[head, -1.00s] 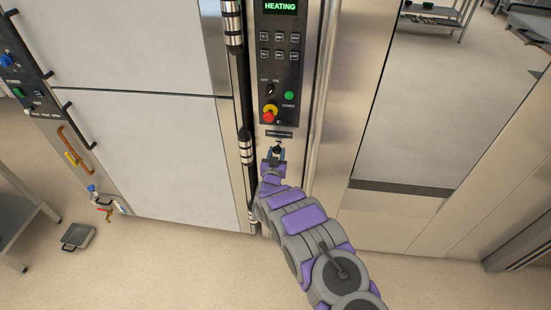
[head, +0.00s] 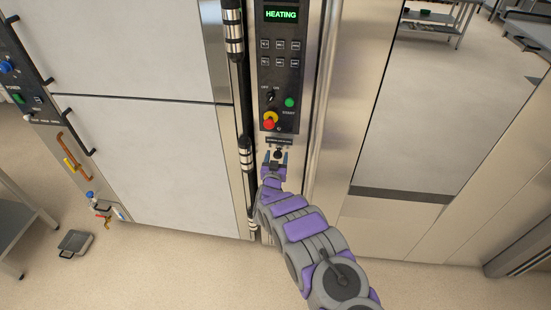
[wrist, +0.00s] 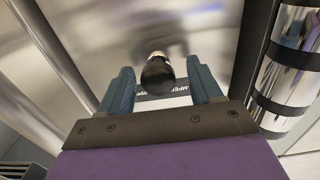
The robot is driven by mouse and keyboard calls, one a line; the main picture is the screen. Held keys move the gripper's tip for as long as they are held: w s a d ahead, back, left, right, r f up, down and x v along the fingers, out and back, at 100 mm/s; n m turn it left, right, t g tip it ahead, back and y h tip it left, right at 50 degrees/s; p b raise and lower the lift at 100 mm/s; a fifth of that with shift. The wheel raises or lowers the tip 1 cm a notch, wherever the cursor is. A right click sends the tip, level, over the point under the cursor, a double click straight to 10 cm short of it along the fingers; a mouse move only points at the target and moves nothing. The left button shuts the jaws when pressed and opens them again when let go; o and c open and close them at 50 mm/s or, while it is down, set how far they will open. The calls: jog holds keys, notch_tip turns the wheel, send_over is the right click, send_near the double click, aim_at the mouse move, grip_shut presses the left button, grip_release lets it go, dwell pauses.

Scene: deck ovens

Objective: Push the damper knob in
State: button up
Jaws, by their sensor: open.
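The damper knob (wrist: 157,74) is a round black knob on a short metallic shaft, standing out from the steel panel. In the wrist view it sits between the fingers of my gripper (wrist: 162,88), with a gap on each side. The fingers are open and do not visibly touch it. A label with partly hidden lettering (wrist: 165,101) shows behind the fingers. In the head view the knob (head: 278,153) is a small dark spot just below a dark label plate, and my gripper (head: 275,158) is open around it.
The control panel (head: 280,75) above has a HEATING display, buttons, a green button and a red knob (head: 269,120) on yellow. A vertical black and chrome handle bar (head: 246,150) runs close on the left. A steel post (head: 318,120) stands on the right.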

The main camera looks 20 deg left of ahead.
jog(key=shift+d, duration=0.15)
jog(key=shift+s+d, duration=0.1)
jog(key=shift+s, duration=0.1)
jog(key=p+v, duration=0.3)
jog(key=v, duration=1.3)
jog(key=shift+s+a+p, duration=0.2)
jog(key=shift+s+p, duration=0.2)
jog(key=shift+s, duration=0.05)
jog(key=shift+f, duration=0.1)
